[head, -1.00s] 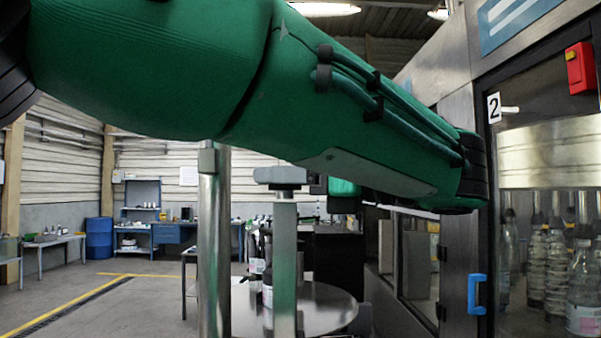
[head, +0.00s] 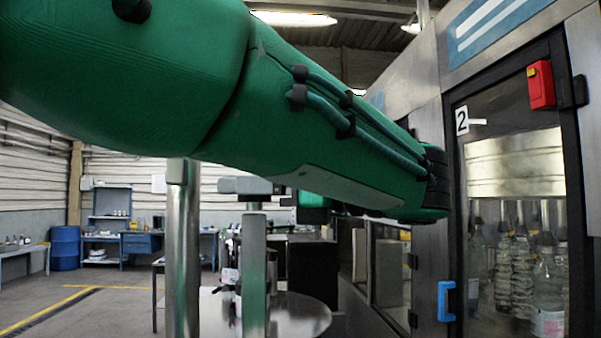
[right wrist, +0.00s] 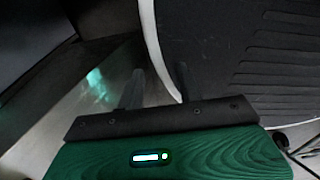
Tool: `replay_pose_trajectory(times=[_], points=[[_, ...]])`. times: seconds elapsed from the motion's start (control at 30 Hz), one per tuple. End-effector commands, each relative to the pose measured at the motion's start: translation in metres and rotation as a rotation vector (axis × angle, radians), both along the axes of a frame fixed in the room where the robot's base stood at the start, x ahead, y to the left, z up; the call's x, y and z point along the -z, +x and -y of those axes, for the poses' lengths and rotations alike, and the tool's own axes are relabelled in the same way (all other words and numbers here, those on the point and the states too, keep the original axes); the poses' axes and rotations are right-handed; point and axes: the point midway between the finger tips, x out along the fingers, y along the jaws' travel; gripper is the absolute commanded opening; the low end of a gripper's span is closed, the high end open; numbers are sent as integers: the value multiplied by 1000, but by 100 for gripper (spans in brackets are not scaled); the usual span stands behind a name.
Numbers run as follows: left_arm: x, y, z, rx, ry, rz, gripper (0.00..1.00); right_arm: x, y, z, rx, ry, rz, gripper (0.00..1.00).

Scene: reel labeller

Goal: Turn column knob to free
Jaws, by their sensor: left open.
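My left arm crosses the head view from the left as a large green link. Beyond it, my left gripper (head: 287,197) shows small and partly hidden under the arm, open, close to the right of a metal column's head. The metal column (head: 254,275) stands upright with a flat grey block (head: 245,186) on top. I cannot clearly make out the column knob; it may be hidden behind the block or gripper.
A thicker metal post (head: 183,250) stands left of the column. A round metal table (head: 300,312) is behind it. The machine with a glass door, blue handle (head: 446,300) and red box (head: 541,85) fills the right side. Open floor lies at left.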

Motion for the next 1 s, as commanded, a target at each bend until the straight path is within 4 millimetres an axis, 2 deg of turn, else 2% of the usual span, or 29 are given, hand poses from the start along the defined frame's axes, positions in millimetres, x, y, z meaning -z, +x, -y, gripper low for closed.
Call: replay_pose_trajectory(times=[0.17, 0.7, 1.0], points=[[-21, 0, 0, 0, -3, 3, 56, 0, 0, 0, 0, 0, 0, 36], [-142, 0, 0, 0, -3, 4, 56, -5, -7, 3, 0, -4, -7, 36], [-187, 1, 0, 0, 0, 1, 56, -14, -6, 3, 0, -3, -4, 36]])
